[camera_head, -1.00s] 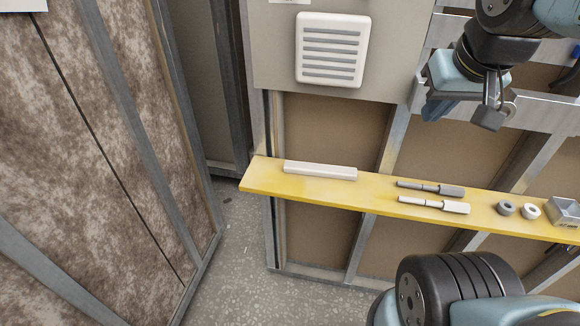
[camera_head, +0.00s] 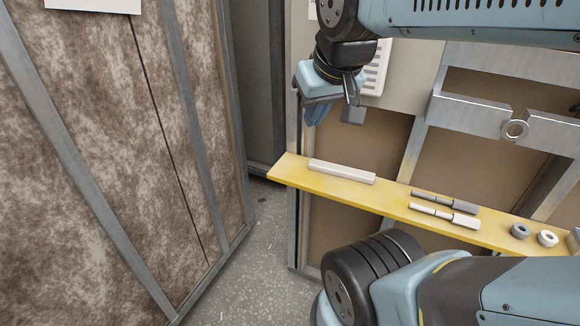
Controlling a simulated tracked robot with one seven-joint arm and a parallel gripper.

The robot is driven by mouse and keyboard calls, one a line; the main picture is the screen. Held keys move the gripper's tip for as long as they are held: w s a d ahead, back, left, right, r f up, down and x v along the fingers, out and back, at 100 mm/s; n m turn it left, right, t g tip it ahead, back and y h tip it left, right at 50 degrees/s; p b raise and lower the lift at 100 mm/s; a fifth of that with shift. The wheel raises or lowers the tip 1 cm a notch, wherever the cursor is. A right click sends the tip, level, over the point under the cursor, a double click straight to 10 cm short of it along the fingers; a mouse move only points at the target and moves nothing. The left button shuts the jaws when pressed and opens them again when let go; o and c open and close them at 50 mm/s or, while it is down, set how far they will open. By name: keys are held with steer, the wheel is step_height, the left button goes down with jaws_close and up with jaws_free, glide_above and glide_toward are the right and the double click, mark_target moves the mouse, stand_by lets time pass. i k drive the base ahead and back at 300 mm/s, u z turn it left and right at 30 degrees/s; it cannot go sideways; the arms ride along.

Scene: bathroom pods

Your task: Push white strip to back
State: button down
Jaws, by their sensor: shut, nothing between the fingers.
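The white strip (camera_head: 341,172) is a long, narrow bar lying flat near the left end of the yellow shelf (camera_head: 391,204). It lies roughly along the shelf's length. My gripper (camera_head: 332,115) is at the upper middle of the picture, above the shelf's left part and the strip. It is shut and empty, and clear of the strip. My wrist hides most of the white vent panel behind it.
A grey tool (camera_head: 443,202) and a white tool (camera_head: 443,215) lie right of the strip. A grey ring (camera_head: 519,231) and a white ring (camera_head: 547,239) sit farther right. A brown stone-patterned wall panel (camera_head: 75,140) with metal studs stands at the left.

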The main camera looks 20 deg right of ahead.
mark_target(365, 176)
steer(key=u, duration=0.55)
steer(key=k, duration=1.35)
steer(key=z, duration=1.45)
steer(key=i, duration=0.95)
